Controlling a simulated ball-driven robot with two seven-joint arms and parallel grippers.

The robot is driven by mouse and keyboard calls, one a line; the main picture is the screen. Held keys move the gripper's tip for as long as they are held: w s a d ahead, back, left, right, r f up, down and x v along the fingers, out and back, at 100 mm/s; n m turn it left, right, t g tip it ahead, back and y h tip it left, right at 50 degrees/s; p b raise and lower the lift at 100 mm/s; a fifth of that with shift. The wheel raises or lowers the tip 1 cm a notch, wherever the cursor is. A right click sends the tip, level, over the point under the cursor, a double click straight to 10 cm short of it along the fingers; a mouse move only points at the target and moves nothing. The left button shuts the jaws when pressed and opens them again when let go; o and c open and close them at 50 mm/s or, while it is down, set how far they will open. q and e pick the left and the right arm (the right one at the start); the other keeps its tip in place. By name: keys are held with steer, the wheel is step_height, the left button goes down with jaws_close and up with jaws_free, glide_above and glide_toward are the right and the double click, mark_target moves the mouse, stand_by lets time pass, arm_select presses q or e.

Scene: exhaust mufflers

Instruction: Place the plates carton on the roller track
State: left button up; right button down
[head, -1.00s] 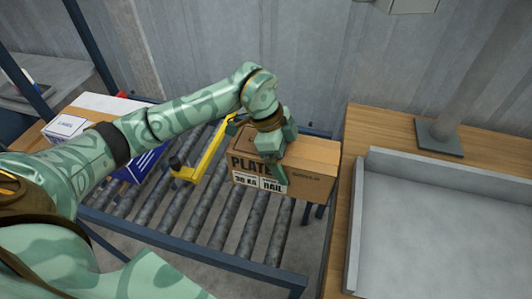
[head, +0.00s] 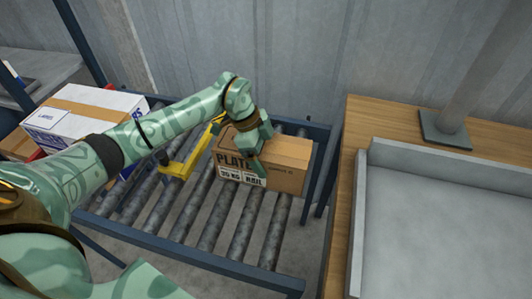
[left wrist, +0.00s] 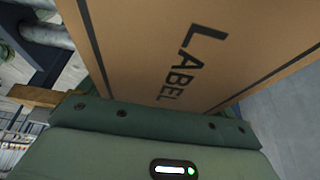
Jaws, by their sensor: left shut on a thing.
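The plates carton (head: 288,152) is a brown box with dark print reading PLATE, 30 KG and RAIL. In the head view it is over the right end of the roller track (head: 208,225). I cannot tell whether its underside touches the rollers. My left gripper (head: 254,150) is shut on the plates carton, with one finger down its front face. In the left wrist view the carton's printed face (left wrist: 170,50) fills the middle, close to the gripper. My right gripper is not in view.
A white and blue box (head: 85,115) stands at the left. A yellow piece (head: 192,158) lies across the rollers left of the carton. A wooden bench (head: 345,190) with a grey tray (head: 440,165) is at the right. The front rollers are bare.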

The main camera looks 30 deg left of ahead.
arm_select(q)
steer(key=shift+r, duration=0.15)
steer(key=o, duration=1.4)
steer(key=p+v, duration=0.3)
steer(key=v, duration=0.9)
steer(key=shift+s+p, duration=0.15)
steer(key=shift+p, duration=0.2)
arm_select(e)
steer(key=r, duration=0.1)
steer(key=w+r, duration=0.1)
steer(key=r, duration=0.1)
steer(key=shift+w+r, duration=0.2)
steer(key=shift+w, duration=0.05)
